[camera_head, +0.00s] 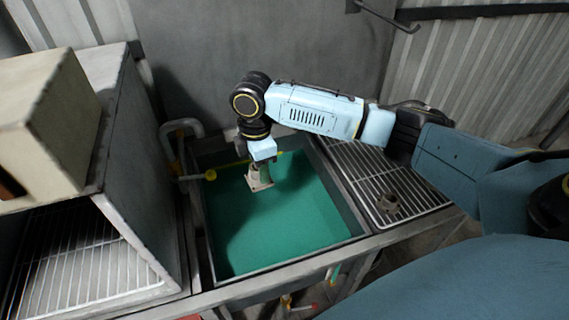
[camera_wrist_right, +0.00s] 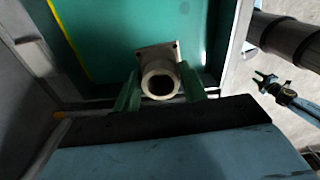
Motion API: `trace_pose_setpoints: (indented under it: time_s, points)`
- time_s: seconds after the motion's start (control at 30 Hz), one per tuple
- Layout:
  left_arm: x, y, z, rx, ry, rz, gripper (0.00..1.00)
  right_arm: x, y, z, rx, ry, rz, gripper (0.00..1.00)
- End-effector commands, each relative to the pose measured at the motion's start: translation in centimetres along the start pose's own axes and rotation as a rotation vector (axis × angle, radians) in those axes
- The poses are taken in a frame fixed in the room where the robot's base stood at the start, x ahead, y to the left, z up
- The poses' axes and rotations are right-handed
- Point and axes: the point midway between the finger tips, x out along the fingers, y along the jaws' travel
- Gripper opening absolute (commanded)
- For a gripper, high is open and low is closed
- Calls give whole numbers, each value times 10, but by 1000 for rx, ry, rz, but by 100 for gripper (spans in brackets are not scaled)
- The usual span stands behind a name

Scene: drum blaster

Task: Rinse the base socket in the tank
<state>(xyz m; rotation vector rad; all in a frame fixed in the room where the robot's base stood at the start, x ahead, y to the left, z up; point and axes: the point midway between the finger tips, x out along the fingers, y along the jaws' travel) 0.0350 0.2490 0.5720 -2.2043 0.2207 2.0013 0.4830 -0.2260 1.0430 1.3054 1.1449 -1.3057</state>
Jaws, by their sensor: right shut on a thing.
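The base socket (camera_head: 259,177) is a small beige-grey part with a square flange and a round collar. My right gripper (camera_head: 261,163) is shut on it and holds it over the tank, near its far side. In the right wrist view the socket (camera_wrist_right: 159,80) shows its round opening between the two green fingers of the gripper (camera_wrist_right: 160,88). The tank (camera_head: 285,222) is a square metal basin with green liquid. I cannot tell whether the socket's lower end touches the liquid.
A large grey metal cabinet (camera_head: 135,165) stands at the left. A pipe (camera_head: 183,128) with a yellow fitting (camera_head: 211,174) reaches the tank's left edge.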

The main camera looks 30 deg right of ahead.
Motion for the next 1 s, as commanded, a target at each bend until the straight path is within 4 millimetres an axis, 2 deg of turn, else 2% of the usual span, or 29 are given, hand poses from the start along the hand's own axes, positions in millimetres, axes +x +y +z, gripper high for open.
trace_pose_setpoints:
  time_s: [0.03, 0.4, 0.7, 0.83, 1.0]
  points:
    - [-9, 0, -3, 0, 3, 0, 36, -3, 2, 2, -77, 2, -1, 0]
    - [-43, -1, -5, 0, 2, 0, 36, 15, 12, 25, -744, 1, -2, 0]
    - [-70, -1, -4, 0, -3, 0, 36, 35, 9, 48, -1277, 1, -1, 0]
    - [-78, -1, -4, 0, -5, 1, 36, 43, 6, 57, -1464, 0, -1, 0]
    - [-84, -1, -4, 0, -5, 1, 36, 50, 2, 64, -1616, 0, 1, 0]
